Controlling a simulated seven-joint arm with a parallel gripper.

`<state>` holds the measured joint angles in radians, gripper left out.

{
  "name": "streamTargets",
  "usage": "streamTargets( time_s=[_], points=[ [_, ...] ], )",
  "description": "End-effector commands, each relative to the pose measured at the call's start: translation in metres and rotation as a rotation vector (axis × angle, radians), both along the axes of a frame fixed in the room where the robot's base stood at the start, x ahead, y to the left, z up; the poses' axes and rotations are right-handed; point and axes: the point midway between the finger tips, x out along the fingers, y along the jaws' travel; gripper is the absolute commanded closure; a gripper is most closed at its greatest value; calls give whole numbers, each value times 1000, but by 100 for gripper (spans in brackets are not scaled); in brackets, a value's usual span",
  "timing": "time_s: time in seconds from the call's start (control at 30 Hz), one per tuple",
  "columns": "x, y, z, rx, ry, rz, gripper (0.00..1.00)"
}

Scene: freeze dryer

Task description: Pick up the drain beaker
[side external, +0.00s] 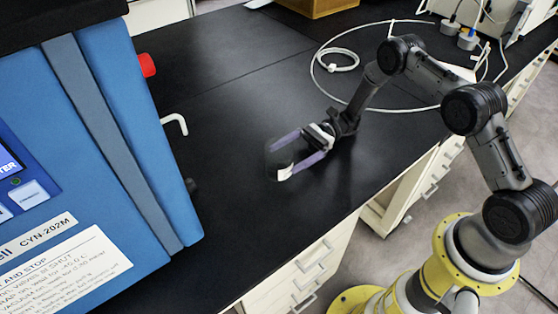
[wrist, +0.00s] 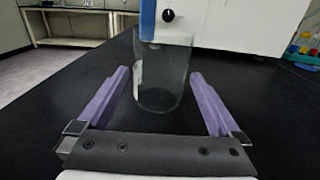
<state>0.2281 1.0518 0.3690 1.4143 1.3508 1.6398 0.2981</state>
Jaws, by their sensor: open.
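The drain beaker (wrist: 165,80) is a clear, see-through glass with a pale label patch on its left side. It stands upright on the black bench in the wrist view. In the side view the beaker (side external: 280,158) is faint and dark against the bench, with a white patch low at its front. My gripper (wrist: 160,85) is open, with a purple finger on each side of the beaker. A gap shows between each finger and the glass in the wrist view. In the side view the fingers of my gripper (side external: 296,150) reach to the beaker from the right.
The blue freeze dryer (side external: 130,130) stands left of the beaker, with a red knob (side external: 147,65) and a white bent pipe (side external: 175,123). A white cable loop (side external: 340,60) lies behind my arm. The black bench (side external: 230,60) is clear around the beaker.

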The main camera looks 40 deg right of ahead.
Motion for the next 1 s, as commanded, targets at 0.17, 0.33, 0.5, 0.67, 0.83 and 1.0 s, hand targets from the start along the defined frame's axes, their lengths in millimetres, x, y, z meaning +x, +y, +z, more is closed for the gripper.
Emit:
streamTargets(
  time_s=[0.17, 0.33, 0.5, 0.67, 0.83, 1.0],
  points=[
    [-1, 13, 0, -1, 2, 1, 0],
    [-1, 41, 0, 0, 1, 2, 0],
    [0, 60, 0, -1, 1, 0, 0],
    [0, 64, 0, -1, 1, -2, 0],
    [0, 64, 0, -1, 1, -2, 5],
    [0, 64, 0, -1, 1, -2, 36]
  ],
)
